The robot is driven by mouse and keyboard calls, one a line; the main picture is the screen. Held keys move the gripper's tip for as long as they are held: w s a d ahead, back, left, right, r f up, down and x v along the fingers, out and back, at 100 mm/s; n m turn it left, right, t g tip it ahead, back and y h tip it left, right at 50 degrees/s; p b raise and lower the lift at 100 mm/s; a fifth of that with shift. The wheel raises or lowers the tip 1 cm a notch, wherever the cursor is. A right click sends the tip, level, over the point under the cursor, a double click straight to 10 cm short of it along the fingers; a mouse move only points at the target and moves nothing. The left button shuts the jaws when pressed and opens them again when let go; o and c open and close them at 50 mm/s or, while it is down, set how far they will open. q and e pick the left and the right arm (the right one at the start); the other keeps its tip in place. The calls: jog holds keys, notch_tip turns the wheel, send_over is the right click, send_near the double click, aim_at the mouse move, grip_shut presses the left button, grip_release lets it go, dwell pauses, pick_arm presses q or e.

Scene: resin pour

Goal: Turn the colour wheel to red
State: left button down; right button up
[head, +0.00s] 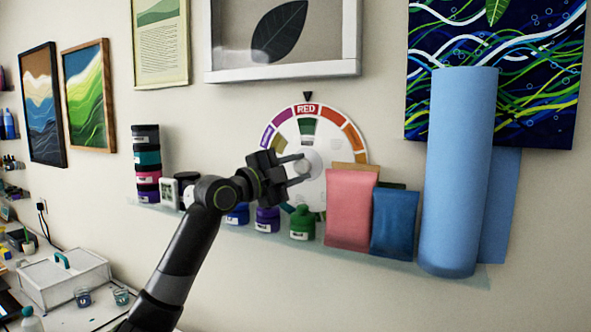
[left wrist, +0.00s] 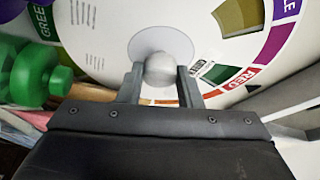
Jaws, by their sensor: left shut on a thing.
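The colour wheel (head: 343,134) is a white disc with coloured segments on the wall behind the shelf. Its red segment, labelled RED (head: 306,110), is at the top, right below a small black pointer (head: 308,96) on the wall. My left gripper (head: 303,168) reaches the wheel's centre and is shut on the round pale knob (head: 313,163). In the left wrist view the knob (left wrist: 160,69) sits between the two fingers, with the wheel (left wrist: 105,30) behind it. The wheel's lower part is hidden by bags and jars. My right gripper is not in view.
A glass shelf (head: 400,262) carries stacked jars (head: 147,160), a green jar (head: 302,224), a pink bag (head: 350,210), a blue bag (head: 394,222) and a tall blue roll (head: 460,170). Framed pictures hang above. A white box (head: 62,277) stands at lower left.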

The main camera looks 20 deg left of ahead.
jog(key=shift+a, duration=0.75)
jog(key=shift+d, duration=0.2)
pick_arm(q)
jog(key=c, duration=1)
grip_release()
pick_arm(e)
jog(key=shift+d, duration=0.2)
pick_arm(q)
jog(key=shift+s+a+f, duration=0.1)
jog(key=shift+s+a, duration=0.05)
jog(key=shift+s, duration=0.1)
jog(key=shift+b+v, duration=4.45)
jog(key=shift+v, duration=3.95)
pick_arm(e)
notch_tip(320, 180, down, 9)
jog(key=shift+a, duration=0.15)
